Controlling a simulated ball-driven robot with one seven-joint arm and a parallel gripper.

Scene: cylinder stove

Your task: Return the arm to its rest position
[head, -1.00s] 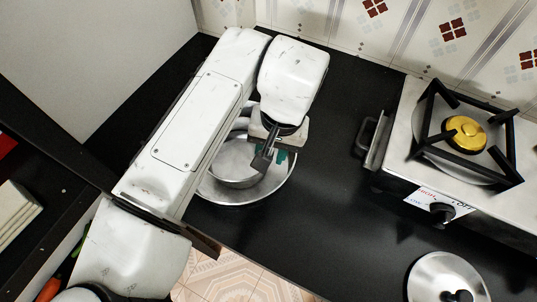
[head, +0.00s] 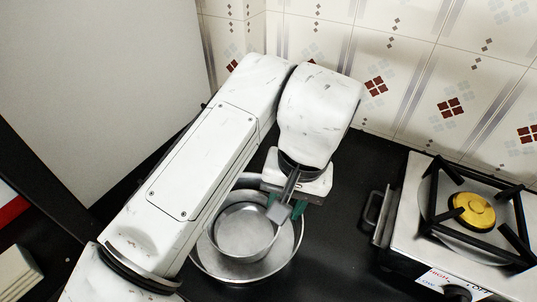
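My gripper (head: 291,209) points down beside the right part of a small metal pot (head: 238,232). A green fingertip shows under the white gripper body. A dark grey bar with a lighter end passes in front of the fingers; I cannot tell whether it is the pot's handle or part of my gripper. The finger gap is hidden, so I cannot tell whether they are open or shut. The small pot sits inside a wider metal pan (head: 297,246) on the black counter. My white arm covers the left side of both.
A steel stove (head: 404,228) with a black grate and yellow burner (head: 472,210) stands at the right. A dark handle (head: 372,208) projects from its left side. The tiled wall (head: 410,65) runs behind. A pale panel (head: 100,70) rises at the left. Bare counter lies between pan and stove.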

